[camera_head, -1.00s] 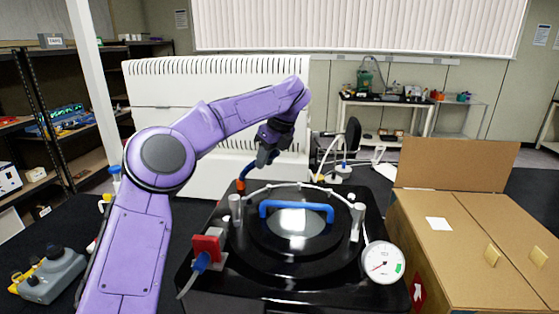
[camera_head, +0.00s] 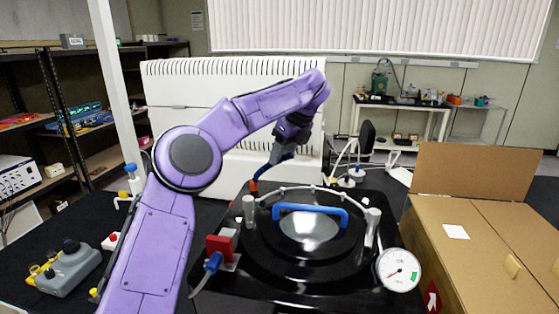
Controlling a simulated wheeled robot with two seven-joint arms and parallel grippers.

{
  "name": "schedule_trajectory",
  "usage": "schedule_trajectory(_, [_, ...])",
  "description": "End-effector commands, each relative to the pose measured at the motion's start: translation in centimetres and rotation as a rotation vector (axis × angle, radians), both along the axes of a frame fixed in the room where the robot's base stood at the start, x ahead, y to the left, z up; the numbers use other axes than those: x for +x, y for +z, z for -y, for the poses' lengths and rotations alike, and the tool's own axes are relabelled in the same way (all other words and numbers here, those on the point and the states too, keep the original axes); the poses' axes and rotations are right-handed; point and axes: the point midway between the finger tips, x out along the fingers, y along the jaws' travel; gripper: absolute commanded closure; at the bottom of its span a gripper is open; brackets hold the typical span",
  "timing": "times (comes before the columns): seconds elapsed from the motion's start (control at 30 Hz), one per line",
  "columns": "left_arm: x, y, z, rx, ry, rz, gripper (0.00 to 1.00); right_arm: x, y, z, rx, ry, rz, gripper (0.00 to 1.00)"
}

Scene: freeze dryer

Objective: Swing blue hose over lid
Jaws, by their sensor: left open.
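The freeze dryer's black lid (camera_head: 265,240) lies level with a blue bar handle (camera_head: 310,213) and a round window in its middle. The blue hose (camera_head: 266,180) rises behind the lid's back left edge from an orange fitting (camera_head: 254,187). My left gripper (camera_head: 276,160) is open, pointing down behind the lid at the upper end of the visible hose. The dark fingers overlap the hose in this view, so I cannot tell whether they touch it. My right gripper is not in view.
A pressure gauge (camera_head: 398,270) and a red block (camera_head: 220,247) sit at the dryer's front corners. A white ribbed panel (camera_head: 190,115) stands behind.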

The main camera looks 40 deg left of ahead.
Motion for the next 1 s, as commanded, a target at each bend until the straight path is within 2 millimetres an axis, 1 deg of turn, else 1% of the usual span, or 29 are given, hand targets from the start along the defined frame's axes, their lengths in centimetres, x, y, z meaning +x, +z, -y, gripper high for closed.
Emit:
schedule_trajectory(0.03, [0.2, 1.4, 0.5, 0.004, 0.002, 0.003, 0.54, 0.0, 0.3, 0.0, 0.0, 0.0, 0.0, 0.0])
schedule_trajectory(0.13, [0.3, 3.9, 1.4, 0.004, 0.003, 0.002, 0.54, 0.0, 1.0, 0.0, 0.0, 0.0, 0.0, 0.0])
schedule_trajectory(0.23, [0.5, 5.8, 2.1, 0.003, 0.003, 0.001, 0.54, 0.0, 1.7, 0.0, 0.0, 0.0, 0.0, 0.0])
schedule_trajectory(0.33, [0.5, 7.0, 2.5, 0.001, 0.003, -0.001, 0.54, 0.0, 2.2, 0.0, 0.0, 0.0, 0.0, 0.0])
schedule_trajectory(0.47, [0.5, 7.4, 2.8, -0.001, 0.002, 0.0, 0.54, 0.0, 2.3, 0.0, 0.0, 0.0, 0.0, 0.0])
schedule_trajectory(1.0, [0.5, 7.3, 2.8, -0.002, 0.002, 0.0, 0.54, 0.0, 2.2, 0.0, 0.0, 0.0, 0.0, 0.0])
